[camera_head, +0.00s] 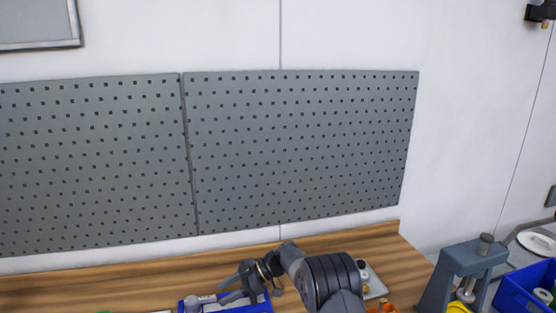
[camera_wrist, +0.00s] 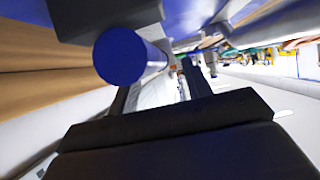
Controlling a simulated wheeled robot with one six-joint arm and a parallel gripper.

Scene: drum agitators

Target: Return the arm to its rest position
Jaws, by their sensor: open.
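My arm reaches in from the bottom of the head view. My gripper (camera_head: 230,287) is at its left end, pointing left above a blue bin (camera_head: 262,304) on the wooden bench (camera_head: 110,287). The gripper's dark fingers are apart with nothing seen between them. In the wrist view my gripper (camera_wrist: 163,78) shows as a black palm with fingers reaching away. A blue round-ended part (camera_wrist: 120,56) is close to the wrist camera, at upper left. I cannot tell whether it touches the gripper.
A grey press-like stand (camera_head: 462,268) is on the right, with a blue bin (camera_head: 520,290) of parts beside it. A light plate (camera_head: 373,281) and orange parts (camera_head: 382,308) lie just right of my arm. Grey pegboards (camera_head: 300,150) cover the wall behind.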

